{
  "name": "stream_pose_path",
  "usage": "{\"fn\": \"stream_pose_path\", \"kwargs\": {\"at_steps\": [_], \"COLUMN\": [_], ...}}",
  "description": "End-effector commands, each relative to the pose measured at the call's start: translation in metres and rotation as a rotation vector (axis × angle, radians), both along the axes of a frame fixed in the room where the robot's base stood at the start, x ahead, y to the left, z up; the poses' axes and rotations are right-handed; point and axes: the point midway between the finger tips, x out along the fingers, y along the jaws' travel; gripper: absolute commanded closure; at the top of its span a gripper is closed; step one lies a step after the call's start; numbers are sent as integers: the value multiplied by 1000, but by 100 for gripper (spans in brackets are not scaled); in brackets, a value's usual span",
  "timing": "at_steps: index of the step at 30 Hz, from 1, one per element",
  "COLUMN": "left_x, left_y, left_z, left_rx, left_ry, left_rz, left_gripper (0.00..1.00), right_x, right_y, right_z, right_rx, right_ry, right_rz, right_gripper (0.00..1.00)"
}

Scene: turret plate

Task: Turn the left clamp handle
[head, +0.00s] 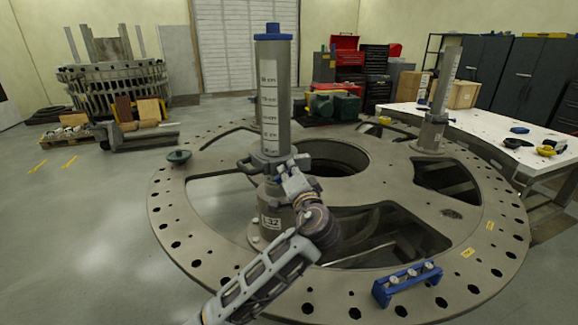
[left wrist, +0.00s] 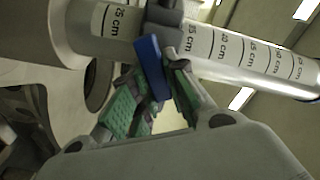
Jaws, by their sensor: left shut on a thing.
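The left post (head: 270,100) is a grey upright tube with centimetre marks and a blue cap, standing on the round metal turret plate (head: 185,215). A grey clamp (head: 262,162) sits around its lower part. My left gripper (head: 288,172) is at the clamp's front right side. In the left wrist view, the blue clamp handle (left wrist: 149,62) lies between the green-padded fingers of my left gripper (left wrist: 158,88), which is shut on it. The marked tube (left wrist: 225,47) runs across behind the handle. In the head view the handle is mostly hidden by the gripper. My right gripper is not in view.
A second post (head: 442,85) stands at the plate's far right. A blue rack (head: 407,284) lies on the plate's front right edge. A dark knob (head: 178,157) sits on its left rim. A white table (head: 480,125) stands at the right. The plate has large openings.

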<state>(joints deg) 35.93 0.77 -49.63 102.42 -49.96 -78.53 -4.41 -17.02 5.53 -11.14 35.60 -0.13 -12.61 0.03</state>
Motion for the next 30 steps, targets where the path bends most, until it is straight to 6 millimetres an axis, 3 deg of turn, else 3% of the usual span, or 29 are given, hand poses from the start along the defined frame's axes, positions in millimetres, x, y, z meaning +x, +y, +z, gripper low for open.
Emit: {"fn": "stream_pose_path", "kwargs": {"at_steps": [7,16,30], "left_x": [0,0,0], "left_y": [-1,-2,-3], "left_z": [1,-2,-6], "left_rx": [166,350,496], "left_ry": [41,87,122], "left_rz": [0,-1,-3], "left_gripper": [100,100,100], "right_x": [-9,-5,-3], "right_y": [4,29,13], "right_z": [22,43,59], "right_rx": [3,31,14], "right_ry": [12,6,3], "right_rz": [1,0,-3], "right_gripper": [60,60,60]}}
